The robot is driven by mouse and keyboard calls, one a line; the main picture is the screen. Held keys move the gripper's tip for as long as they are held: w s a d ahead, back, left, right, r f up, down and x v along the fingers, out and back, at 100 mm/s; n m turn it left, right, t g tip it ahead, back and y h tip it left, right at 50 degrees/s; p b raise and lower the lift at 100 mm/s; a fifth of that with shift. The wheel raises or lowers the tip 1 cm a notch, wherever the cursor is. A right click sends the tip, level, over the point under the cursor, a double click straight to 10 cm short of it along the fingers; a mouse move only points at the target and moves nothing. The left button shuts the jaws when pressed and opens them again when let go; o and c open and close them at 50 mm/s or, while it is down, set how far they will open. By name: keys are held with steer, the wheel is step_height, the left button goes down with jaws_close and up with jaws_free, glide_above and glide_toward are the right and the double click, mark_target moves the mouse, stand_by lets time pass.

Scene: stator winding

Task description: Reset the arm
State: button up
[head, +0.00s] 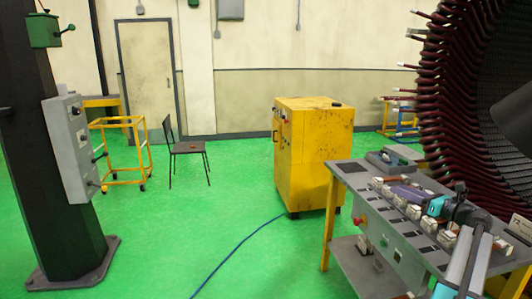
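My arm (468,258) reaches in from the lower right of the head view, over a grey workbench (345,175). Its wrist, dark with teal parts, is bent above the bench top. My gripper (428,208) is at the wrist's left end, small and partly hidden, close to a row of white blocks (413,211). I cannot make out its fingers, or whether it touches or holds anything. A flat purple piece (405,192) lies by the blocks, just left of the wrist.
The large stator (450,95) with dark red coil ends fills the upper right, close behind the bench. A yellow cabinet (304,160) stands left of the bench. A chair (187,150), yellow cart (120,155) and dark column (50,160) stand farther left. A blue cable (235,250) crosses open green floor.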

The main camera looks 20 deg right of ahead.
steer(key=w+a+f+m+y+b, duration=0.1)
steer(key=w+a+f, duration=0.65)
steer(key=a, duration=0.25)
steer(key=w+a+f+m+y, duration=0.1)
steer(key=w+a+f, duration=0.5)
steer(key=w+a, duration=0.25)
steer(key=w+a+f+m+y+b, duration=0.1)
steer(key=w+a+f+m, duration=0.1)
steer(key=w+a+f, duration=0.7)
steer(key=a+f+m+g+h, duration=0.1)
steer(key=a+f+m+h, duration=0.65)
steer(key=a+f, duration=1.35)
steer(key=s+a+f+m+g+b, duration=0.1)
steer(key=s+a+f+m+g, duration=0.3)
steer(key=s+f, duration=0.35)
steer(key=s+a+f+m+g, duration=0.3)
steer(key=s+f+m, duration=0.2)
steer(key=s+f, duration=0.3)
steer(key=s+a+f+m+g+b, duration=0.1)
steer(key=s+a+f+m+g, duration=0.3)
steer(key=s+f, duration=0.4)
steer(key=s+a+m+g, duration=0.2)
steer(key=s+m+g, duration=0.3)
steer(key=s, duration=0.8)
steer(key=s+a+f+m+g+y, duration=0.1)
steer(key=s+m+g, duration=0.4)
steer(key=s, duration=0.9)
steer(key=shift+s+a+m+g, duration=0.3)
steer(key=shift+a+m+g, duration=0.15)
steer(key=shift+m, duration=0.3)
